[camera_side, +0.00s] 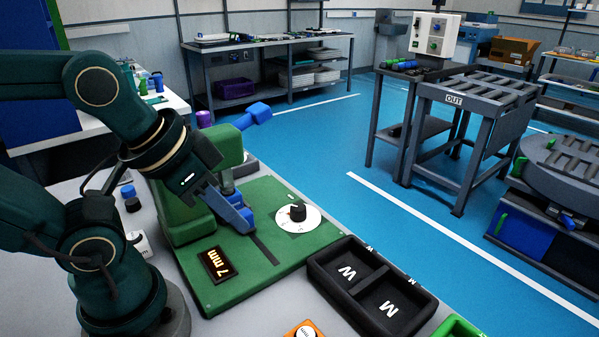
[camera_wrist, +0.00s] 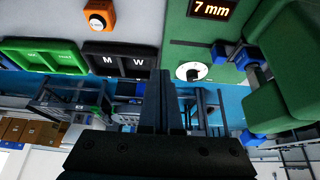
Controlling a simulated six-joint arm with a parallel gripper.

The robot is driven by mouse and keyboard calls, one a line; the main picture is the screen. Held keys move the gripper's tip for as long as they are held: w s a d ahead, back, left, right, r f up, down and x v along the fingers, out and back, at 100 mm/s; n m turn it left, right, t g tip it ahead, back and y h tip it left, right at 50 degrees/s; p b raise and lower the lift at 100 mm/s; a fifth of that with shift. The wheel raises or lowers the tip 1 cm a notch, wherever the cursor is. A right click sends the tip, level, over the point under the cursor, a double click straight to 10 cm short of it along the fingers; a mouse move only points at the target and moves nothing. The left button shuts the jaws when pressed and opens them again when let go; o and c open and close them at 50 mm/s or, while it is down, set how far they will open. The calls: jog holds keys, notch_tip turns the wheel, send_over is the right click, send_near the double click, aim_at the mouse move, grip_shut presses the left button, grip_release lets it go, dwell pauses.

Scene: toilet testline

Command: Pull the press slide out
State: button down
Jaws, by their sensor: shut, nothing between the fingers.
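The green press (camera_side: 180,212) stands on a green base plate, with a blue lever (camera_side: 255,114) at its top. The blue press slide (camera_side: 244,217) sits low at the press, at the end of a dark slot in the plate. In the wrist view the slide (camera_wrist: 221,53) lies right of my fingers, beside the green press body (camera_wrist: 287,60). My gripper (camera_side: 224,208) points down in front of the press and partly hides the slide. In the wrist view its fingers (camera_wrist: 165,76) are together and empty.
A display (camera_side: 218,264) reads 7 mm. A white dial with a black knob (camera_side: 298,212) sits on the plate. A black tray (camera_side: 343,290) marked W and M, an orange button box (camera_side: 304,330) and a green bin (camera_side: 457,328) stand nearby. The plate along the slot is clear.

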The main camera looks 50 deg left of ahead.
jog(key=c, duration=1.5)
grip_release()
jog(key=shift+c, duration=0.2)
jog(key=o, duration=0.9)
jog(key=shift+s+m, duration=0.15)
jog(key=shift+m, duration=0.15)
jog(key=g, duration=0.6)
send_over(245, 212)
notch_tip(245, 212, down, 12)
jog(key=shift+f, duration=0.2)
jog(key=shift+c, duration=0.3)
grip_shut()
